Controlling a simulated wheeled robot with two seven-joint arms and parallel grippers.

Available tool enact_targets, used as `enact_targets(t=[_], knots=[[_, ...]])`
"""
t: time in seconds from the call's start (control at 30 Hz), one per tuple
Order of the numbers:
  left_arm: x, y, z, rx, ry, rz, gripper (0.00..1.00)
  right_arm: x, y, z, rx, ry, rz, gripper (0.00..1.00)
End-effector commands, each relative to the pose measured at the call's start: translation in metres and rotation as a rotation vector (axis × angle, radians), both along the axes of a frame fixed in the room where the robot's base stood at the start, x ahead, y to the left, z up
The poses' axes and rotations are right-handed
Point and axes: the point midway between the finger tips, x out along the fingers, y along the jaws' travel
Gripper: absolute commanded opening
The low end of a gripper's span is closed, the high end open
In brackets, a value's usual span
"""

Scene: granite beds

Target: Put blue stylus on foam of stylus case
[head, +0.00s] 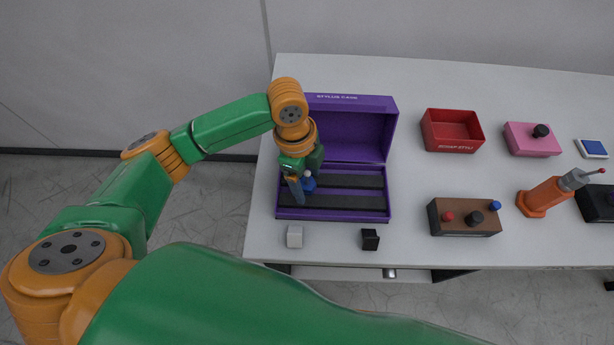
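The purple stylus case (391,160) stands open on the table, its lid raised at the back. Dark foam strips (350,201) line its base. My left gripper (303,186) points down over the left part of the case. A small blue piece with a pale top, apparently the blue stylus (309,184), shows right beside its fingers, low over the foam. The fingers partly hide it, so I cannot tell whether they grip it or whether it touches the foam. My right gripper is out of view.
A white cube (294,237) and a black cube (370,239) sit in front of the case. To the right are a red bin (452,146), a brown block with coloured knobs (464,225), a pink box (530,146) and an orange tool (546,197). Bare table lies between them.

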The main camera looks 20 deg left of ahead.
Motion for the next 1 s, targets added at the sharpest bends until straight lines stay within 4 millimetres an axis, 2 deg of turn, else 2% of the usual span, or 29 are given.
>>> enact_targets(t=[0.23,0.33,0.43,0.6,0.73,0.83,1.0], knots=[[0.0,0.0,0.001,0.0,0.0,0.0,0.77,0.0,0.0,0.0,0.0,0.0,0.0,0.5],[0.001,0.0,0.008,0.0,-0.002,-0.001,0.77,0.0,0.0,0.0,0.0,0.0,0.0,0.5],[0.002,0.003,0.027,-0.001,-0.005,0.0,0.77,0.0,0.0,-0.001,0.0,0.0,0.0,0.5],[0.003,0.01,0.074,-0.002,-0.007,0.0,0.77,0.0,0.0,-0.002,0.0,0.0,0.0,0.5],[0.002,0.014,0.104,0.0,-0.004,0.0,0.77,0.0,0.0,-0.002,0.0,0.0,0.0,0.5],[0.003,0.016,0.117,0.001,-0.002,0.0,0.77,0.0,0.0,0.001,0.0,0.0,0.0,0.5],[0.002,0.017,0.122,0.0,0.001,0.0,0.77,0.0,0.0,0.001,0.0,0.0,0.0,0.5]])
